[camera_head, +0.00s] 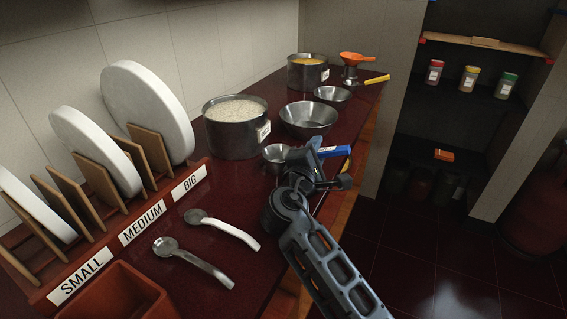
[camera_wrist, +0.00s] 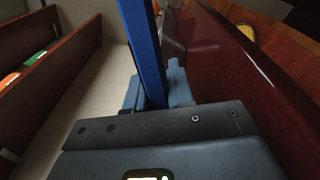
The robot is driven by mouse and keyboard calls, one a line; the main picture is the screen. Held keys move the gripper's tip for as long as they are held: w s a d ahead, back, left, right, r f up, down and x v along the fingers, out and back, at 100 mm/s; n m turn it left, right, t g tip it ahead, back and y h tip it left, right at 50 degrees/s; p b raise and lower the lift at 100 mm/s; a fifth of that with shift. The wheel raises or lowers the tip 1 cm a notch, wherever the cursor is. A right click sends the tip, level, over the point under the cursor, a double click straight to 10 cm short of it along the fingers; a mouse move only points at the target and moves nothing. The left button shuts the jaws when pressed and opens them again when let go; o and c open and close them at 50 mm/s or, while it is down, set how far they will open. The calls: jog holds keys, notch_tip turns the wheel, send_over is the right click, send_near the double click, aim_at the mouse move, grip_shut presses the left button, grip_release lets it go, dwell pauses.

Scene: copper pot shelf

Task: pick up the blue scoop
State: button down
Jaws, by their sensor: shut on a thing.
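The blue scoop shows in the head view as a blue handle (camera_head: 333,151) near the right edge of the dark red counter. A small metal cup (camera_head: 277,154) lies just left of it and seems to be its bowl; my gripper partly covers the join. My gripper (camera_head: 314,163) is at the handle. In the wrist view, the blue handle (camera_wrist: 142,40) runs up from between the fingers of my gripper (camera_wrist: 158,92), which is shut on it. I cannot tell whether the scoop touches the counter.
A metal bowl (camera_head: 309,117) and a pot of grain (camera_head: 235,124) stand behind the scoop. A yellow-handled scoop (camera_head: 376,80) and an orange funnel (camera_head: 355,57) are farther back. A rack (camera_head: 129,251) holds white discs at left.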

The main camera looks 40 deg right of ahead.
jog(key=shift+r, duration=0.1)
dwell(0.4)
jog(key=shift+r, duration=0.55)
jog(key=s+d+r+p, duration=0.1)
jog(key=s+d+r, duration=0.4)
jog(key=s+r, duration=0.4)
jog(key=shift+s+d+r+p, duration=0.3)
jog(key=shift+s+d+r, duration=0.1)
jog(key=shift+s, duration=0.15)
dwell(0.3)
